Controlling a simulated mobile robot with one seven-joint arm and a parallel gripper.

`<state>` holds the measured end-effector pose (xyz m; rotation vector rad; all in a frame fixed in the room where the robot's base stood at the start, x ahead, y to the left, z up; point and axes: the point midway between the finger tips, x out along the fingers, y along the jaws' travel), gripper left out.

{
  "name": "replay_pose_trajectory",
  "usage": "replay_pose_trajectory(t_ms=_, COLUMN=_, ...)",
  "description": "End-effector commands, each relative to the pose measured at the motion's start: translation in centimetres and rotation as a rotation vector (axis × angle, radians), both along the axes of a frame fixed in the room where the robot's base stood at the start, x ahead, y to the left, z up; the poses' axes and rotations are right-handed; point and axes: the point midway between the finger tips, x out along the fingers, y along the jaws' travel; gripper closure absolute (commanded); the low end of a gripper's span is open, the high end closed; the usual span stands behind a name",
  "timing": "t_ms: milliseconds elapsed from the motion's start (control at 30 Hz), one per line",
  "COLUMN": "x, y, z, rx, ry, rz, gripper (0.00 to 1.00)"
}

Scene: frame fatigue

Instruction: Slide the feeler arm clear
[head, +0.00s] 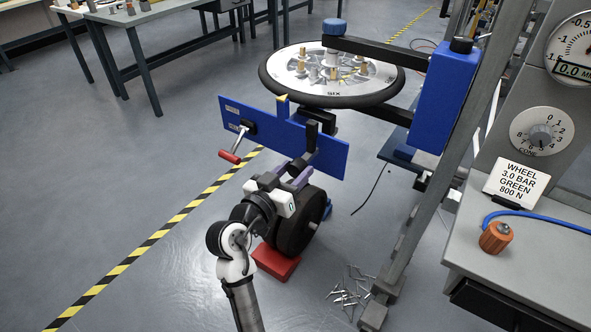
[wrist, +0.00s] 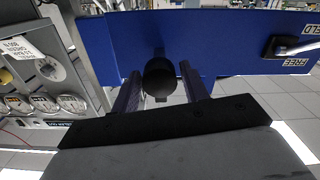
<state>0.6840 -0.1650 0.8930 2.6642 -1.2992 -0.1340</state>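The feeler arm appears to be the blue plate (head: 325,153) in front of the wheel, with a blue, yellow-tipped post (head: 283,101) at its top edge by the tyre. A black knob (head: 312,133) stands out from the plate; it also shows in the wrist view (wrist: 160,79). My gripper (head: 300,170) is at the plate's near side. In the wrist view its two fingers (wrist: 160,82) stand apart on either side of the knob, with narrow gaps seeming to show. A lever with a red grip (head: 230,156) hangs from the plate's left part, near two small labels.
The spoked wheel (head: 290,88) lies flat on a stand with a blue column (head: 440,95). A dark wheel (head: 300,222) and red block (head: 276,262) are beside my arm. Loose metal pieces (head: 347,292) lie on the floor.

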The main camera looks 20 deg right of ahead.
Motion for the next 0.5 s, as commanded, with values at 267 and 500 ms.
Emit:
replay_pose_trajectory(t_ms=267, x=0.05, y=-0.09, z=0.06, rx=-0.002, ry=-0.002, rz=0.000, gripper=0.43)
replay_pose_trajectory(t_ms=500, x=-0.56, y=0.86, z=-0.08, rx=-0.002, ry=-0.002, rz=0.002, gripper=0.43)
